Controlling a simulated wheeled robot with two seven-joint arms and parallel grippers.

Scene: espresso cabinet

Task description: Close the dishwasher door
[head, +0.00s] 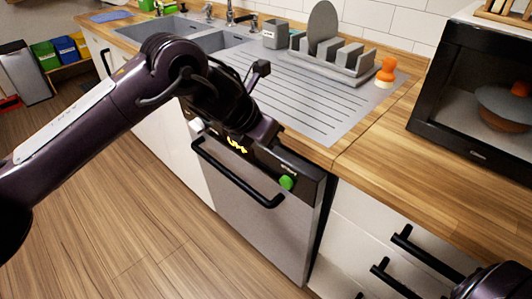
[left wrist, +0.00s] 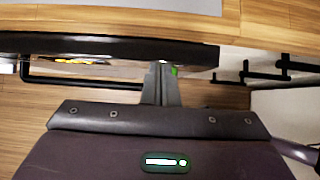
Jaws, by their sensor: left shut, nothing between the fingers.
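The dishwasher door (head: 250,215) is a grey steel panel with a black control strip on top, a black bar handle (head: 235,172) and a green button (head: 286,182). It stands upright or nearly so under the counter. A dark band runs down its right side; I cannot tell whether it is fully flush. In the left wrist view, the black strip (left wrist: 110,45) and handle (left wrist: 85,82) lie ahead of my left gripper. My left gripper (left wrist: 162,66) is shut and empty, its tips at the strip near the green button. In the head view my own wrist hides the fingertips.
The wooden counter (head: 345,145) with a sink and drainer (head: 310,95) lies above the door. Drawers with black handles (head: 425,252) are to its right. A black microwave (head: 475,90) stands on the counter. The wooden floor (head: 130,230) in front is clear.

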